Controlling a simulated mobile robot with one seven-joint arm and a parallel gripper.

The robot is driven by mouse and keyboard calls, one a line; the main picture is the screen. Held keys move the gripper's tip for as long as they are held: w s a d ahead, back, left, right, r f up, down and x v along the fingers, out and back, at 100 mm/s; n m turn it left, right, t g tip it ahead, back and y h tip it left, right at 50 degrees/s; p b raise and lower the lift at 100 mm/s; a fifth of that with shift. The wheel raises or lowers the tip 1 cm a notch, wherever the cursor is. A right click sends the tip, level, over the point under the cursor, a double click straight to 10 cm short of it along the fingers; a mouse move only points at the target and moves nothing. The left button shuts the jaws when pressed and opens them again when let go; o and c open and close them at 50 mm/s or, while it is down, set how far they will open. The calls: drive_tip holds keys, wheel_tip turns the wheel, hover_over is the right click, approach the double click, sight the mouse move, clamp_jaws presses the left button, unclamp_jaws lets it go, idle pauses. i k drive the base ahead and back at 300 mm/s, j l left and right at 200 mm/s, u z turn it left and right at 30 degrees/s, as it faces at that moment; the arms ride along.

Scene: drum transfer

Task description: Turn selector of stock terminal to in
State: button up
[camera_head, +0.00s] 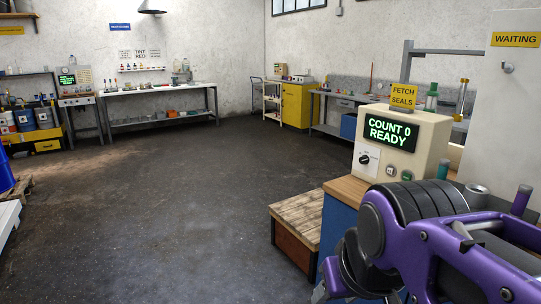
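A cream terminal (401,150) stands on a wood-topped blue cabinet at right. Its screen reads "COUNT 0 READY" in green. A dark selector knob (364,158) sits on a white plate on its front, left of two small buttons; the plate's lettering is too small to read. A second terminal (76,81) with a green-lit screen stands far off at the left wall. I cannot read which one is the stock terminal. My purple and black arm fills the lower right, in front of the near cabinet. Its gripper end runs to the bottom edge, and its fingers do not show clearly.
A wooden-topped crate (298,215) stands left of the near cabinet. A long white bench (160,88) lines the back wall. A yellow cabinet (297,104) and a white trolley (271,100) stand at the back. The dark floor (170,210) between is clear.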

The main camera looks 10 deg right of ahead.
sight(364, 159)
drive_tip(key=i+j+z, duration=0.25)
drive_tip(key=i+j, duration=0.45)
